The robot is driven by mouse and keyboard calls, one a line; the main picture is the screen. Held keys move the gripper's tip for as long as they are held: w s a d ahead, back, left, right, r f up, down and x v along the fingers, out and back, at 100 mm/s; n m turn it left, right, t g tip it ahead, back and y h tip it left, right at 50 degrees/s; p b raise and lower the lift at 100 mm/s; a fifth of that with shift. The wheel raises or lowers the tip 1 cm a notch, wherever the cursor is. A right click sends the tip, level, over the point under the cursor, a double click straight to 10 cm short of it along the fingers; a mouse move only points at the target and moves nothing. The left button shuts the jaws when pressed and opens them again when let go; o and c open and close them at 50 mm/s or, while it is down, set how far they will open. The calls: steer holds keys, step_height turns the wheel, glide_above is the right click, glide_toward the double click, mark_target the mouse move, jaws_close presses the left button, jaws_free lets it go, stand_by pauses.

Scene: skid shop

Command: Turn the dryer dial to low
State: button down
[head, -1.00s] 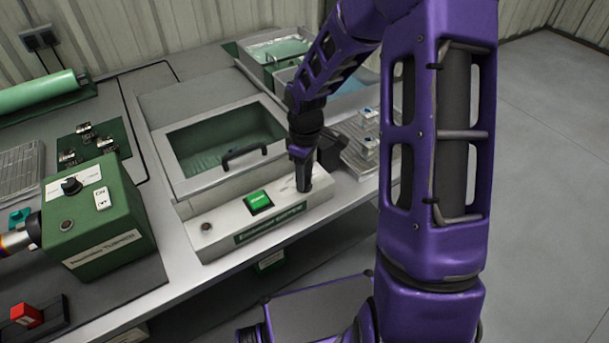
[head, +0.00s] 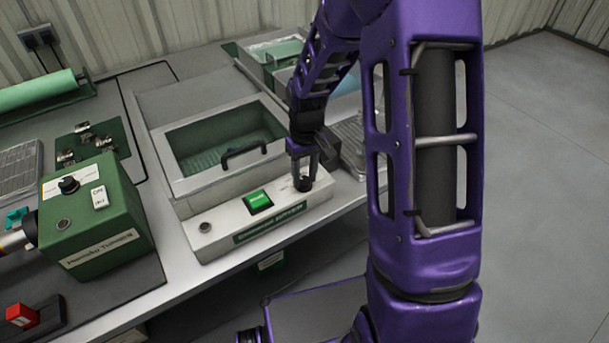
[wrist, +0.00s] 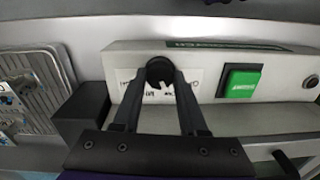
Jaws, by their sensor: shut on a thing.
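My gripper (head: 304,180) points down over that end. In the wrist view its two fingers (wrist: 160,90) are shut on the dial, one on each side. The label's lettering is partly covered and too small to read.
The dryer's windowed lid (head: 222,145) with a black handle (head: 244,151) is behind the panel. A dark box (wrist: 80,116) stands close beside the panel. A green box (head: 95,218) with its own black knob sits at left. The floor at right is clear.

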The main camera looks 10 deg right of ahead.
mark_target(306, 179)
stand_by(0.3)
steer(key=shift+c, duration=2.2)
jaws_free()
steer(key=shift+r, duration=0.1)
step_height(306, 179, up, 17)
steer(key=p, duration=0.2)
steer(key=shift+d+r+p, duration=0.15)
steer(key=shift+d+p, duration=0.05)
steer(key=shift+p, duration=0.15)
steer(key=shift+w, duration=0.15)
